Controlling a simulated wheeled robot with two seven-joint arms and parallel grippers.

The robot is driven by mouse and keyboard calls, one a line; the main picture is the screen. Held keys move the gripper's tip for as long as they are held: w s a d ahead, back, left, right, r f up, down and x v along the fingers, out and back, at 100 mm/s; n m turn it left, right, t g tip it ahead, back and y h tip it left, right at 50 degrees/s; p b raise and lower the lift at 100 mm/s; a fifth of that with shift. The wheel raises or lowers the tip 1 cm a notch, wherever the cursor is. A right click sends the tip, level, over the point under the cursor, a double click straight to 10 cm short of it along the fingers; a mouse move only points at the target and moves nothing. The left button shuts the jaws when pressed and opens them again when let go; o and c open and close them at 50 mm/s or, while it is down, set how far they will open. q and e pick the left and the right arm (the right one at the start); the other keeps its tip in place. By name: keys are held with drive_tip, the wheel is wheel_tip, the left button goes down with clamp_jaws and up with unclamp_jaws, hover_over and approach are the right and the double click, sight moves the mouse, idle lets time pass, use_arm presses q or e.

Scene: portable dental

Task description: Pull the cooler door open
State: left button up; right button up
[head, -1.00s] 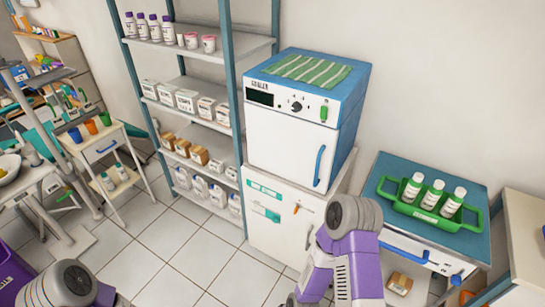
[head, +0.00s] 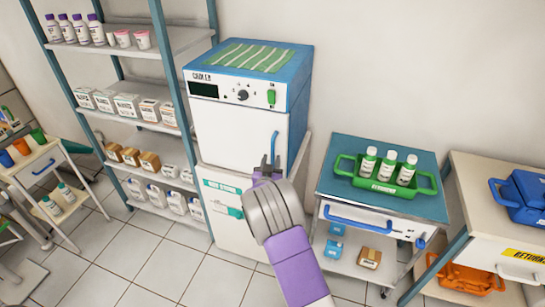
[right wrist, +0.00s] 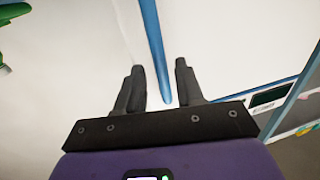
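The cooler (head: 228,132) is a white box with a blue top, standing on a white cabinet, with its door shut. Its blue vertical door handle (head: 275,145) is at the door's right side. My right gripper (head: 268,164) is at the lower end of this handle in the head view. In the right wrist view the gripper (right wrist: 160,85) has its two dark fingers apart, with the blue handle (right wrist: 155,45) running down between them. Neither finger visibly presses on the handle. My left gripper is not in view.
A steel shelf rack (head: 163,45) with bottles and boxes stands close left of the cooler. A teal-topped cart (head: 345,197) with a green tray (head: 425,184) of bottles stands to the right. A side table with a blue case (head: 525,195) is at far right. The tiled floor in front is clear.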

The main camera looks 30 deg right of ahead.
sight(272, 156)
drive_tip(key=shift+x, duration=1.95)
drive_tip(key=shift+f, duration=0.1)
clamp_jaws()
